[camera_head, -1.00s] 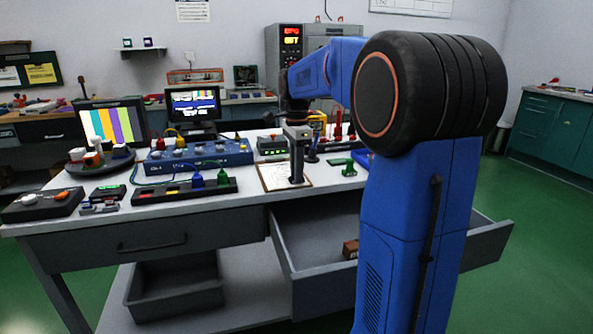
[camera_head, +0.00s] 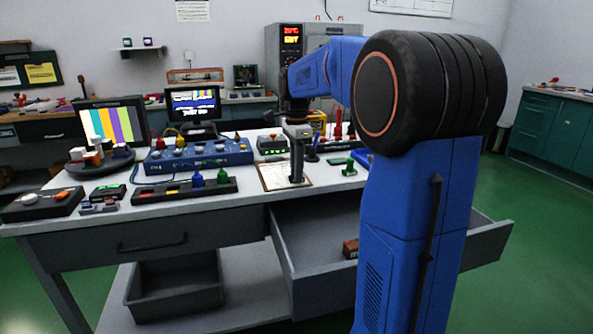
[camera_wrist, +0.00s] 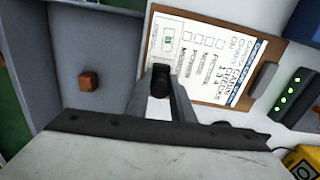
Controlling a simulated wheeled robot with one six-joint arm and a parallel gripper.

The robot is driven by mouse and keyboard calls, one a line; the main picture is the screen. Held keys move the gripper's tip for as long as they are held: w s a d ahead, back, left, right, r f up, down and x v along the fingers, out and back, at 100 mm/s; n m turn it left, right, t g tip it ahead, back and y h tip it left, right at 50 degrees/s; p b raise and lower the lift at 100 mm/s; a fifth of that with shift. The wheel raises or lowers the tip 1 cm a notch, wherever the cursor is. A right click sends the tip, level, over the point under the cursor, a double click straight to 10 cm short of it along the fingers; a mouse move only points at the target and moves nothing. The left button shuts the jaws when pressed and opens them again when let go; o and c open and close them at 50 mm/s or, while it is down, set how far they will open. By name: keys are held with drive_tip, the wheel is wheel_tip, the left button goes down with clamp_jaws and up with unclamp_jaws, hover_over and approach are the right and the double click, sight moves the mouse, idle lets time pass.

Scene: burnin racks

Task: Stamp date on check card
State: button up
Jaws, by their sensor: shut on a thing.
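The check card (camera_wrist: 205,55) is a white printed sheet with a row of small boxes, lying on a brown clipboard (camera_wrist: 268,60). In the head view the clipboard (camera_head: 267,186) lies near the front edge of the bench. My gripper (camera_wrist: 160,95) is shut on a dark stamp (camera_wrist: 160,80), which is over the card's edge, beside a green-marked box in the wrist view. In the head view my gripper (camera_head: 297,172) points straight down at the card. The fingers hide the stamp's lower end, so I cannot tell whether it touches the paper.
An open drawer (camera_head: 310,228) holds a small brown block (camera_head: 350,248), also in the wrist view (camera_wrist: 88,81). A black tray (camera_head: 180,192) with coloured connectors lies left of the clipboard. A blue panel (camera_head: 200,155) stands behind it. A green stamp-like object (camera_head: 349,168) lies at the right.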

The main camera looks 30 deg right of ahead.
drive_tip(key=shift+r, duration=3.4)
